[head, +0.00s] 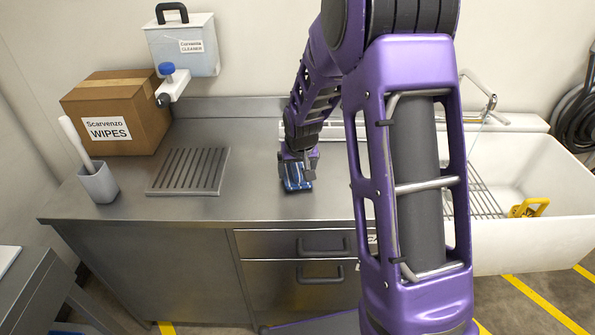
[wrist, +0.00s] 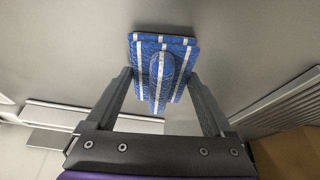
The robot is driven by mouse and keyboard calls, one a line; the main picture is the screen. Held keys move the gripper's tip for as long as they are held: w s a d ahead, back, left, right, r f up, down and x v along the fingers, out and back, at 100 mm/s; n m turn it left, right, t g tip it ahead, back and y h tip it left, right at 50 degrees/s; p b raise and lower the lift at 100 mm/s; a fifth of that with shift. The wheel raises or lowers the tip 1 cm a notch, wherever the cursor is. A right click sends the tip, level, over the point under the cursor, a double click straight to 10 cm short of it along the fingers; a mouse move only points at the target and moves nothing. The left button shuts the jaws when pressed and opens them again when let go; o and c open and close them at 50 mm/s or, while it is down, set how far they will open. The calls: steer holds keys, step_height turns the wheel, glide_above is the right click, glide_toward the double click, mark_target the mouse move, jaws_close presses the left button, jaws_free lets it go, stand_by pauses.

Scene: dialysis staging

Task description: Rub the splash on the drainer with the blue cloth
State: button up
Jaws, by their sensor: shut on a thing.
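The blue cloth (head: 297,185) with white stripes is in my gripper (head: 297,168), low over the steel counter, right of the drainer. In the wrist view the cloth (wrist: 148,50) is bunched, with a raised fold between the two fingers of my gripper (wrist: 160,82). I cannot tell whether the cloth touches the counter. The drainer (head: 188,171) is a slotted metal plate lying flat on the counter at the left. Its slats also show at the right edge of the wrist view (wrist: 282,103). I cannot make out a splash on it.
A cardboard wipes box (head: 118,112) stands behind the drainer, and a grey holder with a white-handled brush (head: 98,182) at its left. A cleaner dispenser (head: 184,45) hangs on the wall. The counter (head: 252,185) between drainer and cloth is clear. A white sink (head: 545,215) is at the right.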

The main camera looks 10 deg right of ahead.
steer(key=r, duration=0.2)
steer(key=r+p, duration=0.1)
steer(key=shift+d+r, duration=0.15)
steer(key=shift+d, duration=0.15)
steer(key=shift+r+p, duration=1.4)
steer(key=shift+r, duration=0.9)
